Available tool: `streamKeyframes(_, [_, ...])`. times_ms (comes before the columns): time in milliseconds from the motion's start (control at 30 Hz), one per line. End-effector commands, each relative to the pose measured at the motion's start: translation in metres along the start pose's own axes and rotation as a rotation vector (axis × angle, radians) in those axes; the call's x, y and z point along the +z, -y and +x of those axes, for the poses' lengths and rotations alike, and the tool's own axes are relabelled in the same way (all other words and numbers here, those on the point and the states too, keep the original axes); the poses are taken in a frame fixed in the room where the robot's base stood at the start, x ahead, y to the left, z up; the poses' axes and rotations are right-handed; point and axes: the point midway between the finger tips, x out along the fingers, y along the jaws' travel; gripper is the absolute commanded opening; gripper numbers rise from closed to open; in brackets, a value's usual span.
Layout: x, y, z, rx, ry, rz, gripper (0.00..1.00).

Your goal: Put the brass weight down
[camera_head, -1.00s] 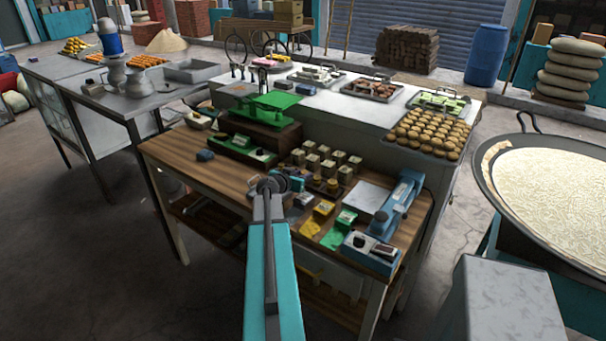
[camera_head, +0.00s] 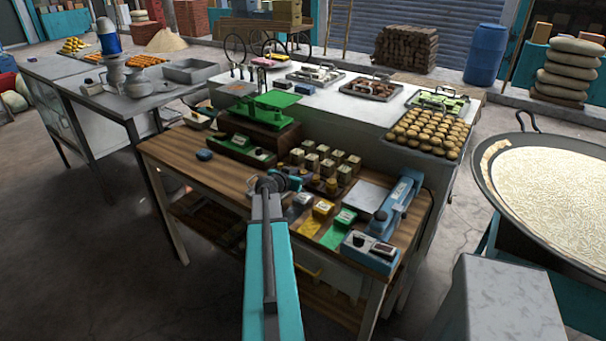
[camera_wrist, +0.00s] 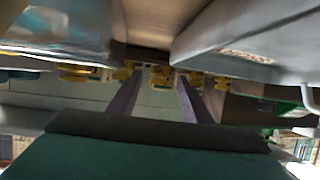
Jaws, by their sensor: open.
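Several small yellow brass weights (camera_wrist: 163,76) stand in a row in the wrist view. In the head view, brass weights (camera_head: 332,186) sit on a dark wooden holder on the wooden table (camera_head: 222,183). My gripper (camera_wrist: 157,88) is open; its two fingers reach toward the row, with one weight showing between the tips. I cannot tell whether either finger touches it. In the head view my arm reaches over the table's front edge, and its wrist hides the fingertips.
Yellow and green packets (camera_head: 338,230) lie in front. Pale blocks (camera_head: 325,160) stand close behind the weights. Bare wood is left of my wrist.

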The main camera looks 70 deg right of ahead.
Motion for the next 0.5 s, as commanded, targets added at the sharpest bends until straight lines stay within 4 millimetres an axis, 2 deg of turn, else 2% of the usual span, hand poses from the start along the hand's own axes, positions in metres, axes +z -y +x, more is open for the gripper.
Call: streamKeyframes(500, [0.003, -0.001, -0.054, -0.001, 0.000, 0.000, 0.45])
